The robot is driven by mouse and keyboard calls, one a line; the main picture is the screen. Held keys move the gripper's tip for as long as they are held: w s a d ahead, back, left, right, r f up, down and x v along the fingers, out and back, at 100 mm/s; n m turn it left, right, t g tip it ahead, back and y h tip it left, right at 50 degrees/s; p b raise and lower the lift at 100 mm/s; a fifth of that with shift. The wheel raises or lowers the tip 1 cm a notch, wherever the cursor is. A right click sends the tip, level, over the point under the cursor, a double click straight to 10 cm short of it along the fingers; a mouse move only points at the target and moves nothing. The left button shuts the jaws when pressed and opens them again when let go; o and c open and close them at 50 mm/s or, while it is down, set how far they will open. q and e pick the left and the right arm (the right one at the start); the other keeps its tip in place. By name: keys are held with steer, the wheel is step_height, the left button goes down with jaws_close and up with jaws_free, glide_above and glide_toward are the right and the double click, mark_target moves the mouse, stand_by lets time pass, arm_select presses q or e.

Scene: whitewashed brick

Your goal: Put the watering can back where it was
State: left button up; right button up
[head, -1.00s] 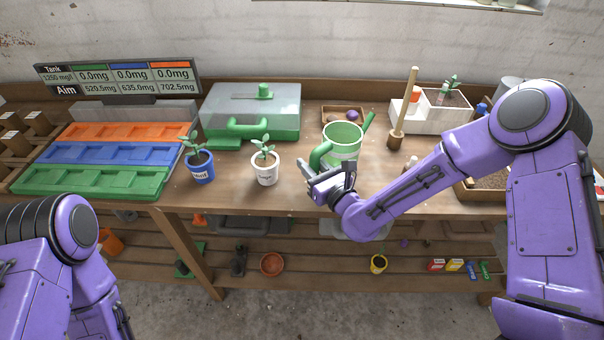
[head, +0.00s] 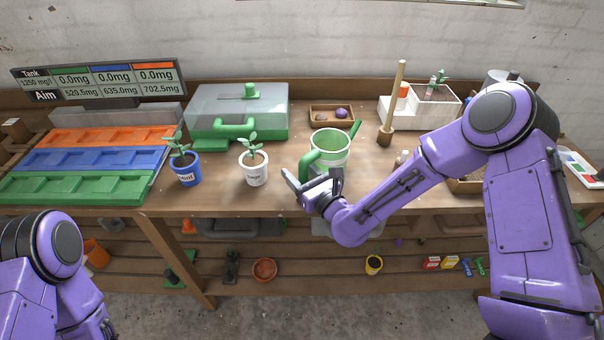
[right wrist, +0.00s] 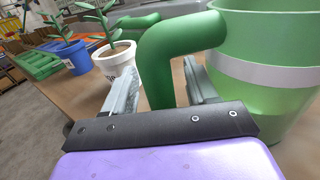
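The green watering can (head: 330,150) with a pale band stands upright on the bench, its spout pointing to the back right. My right gripper (head: 312,183) is at its near left side, at the green handle. In the right wrist view the handle (right wrist: 165,65) of the can comes down between the two spread fingers (right wrist: 163,90). A small gap shows at the left finger; I cannot tell whether the right finger touches. My left arm shows at the lower left, but its gripper is out of the frame.
A white potted plant (head: 255,172) and a blue potted plant (head: 186,170) stand left of the can. Behind are a green clear-lidded case (head: 238,112), a small wooden tray (head: 318,115) and a wooden tool (head: 392,105). Coloured trays (head: 75,187) fill the left.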

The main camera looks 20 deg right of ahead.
steer(key=shift+s+r, duration=0.15)
steer(key=shift+r, duration=0.05)
steer(key=b+v, duration=0.2)
steer(key=v, duration=0.9)
steer(key=shift+s+b, duration=0.35)
steer(key=shift+d, duration=0.15)
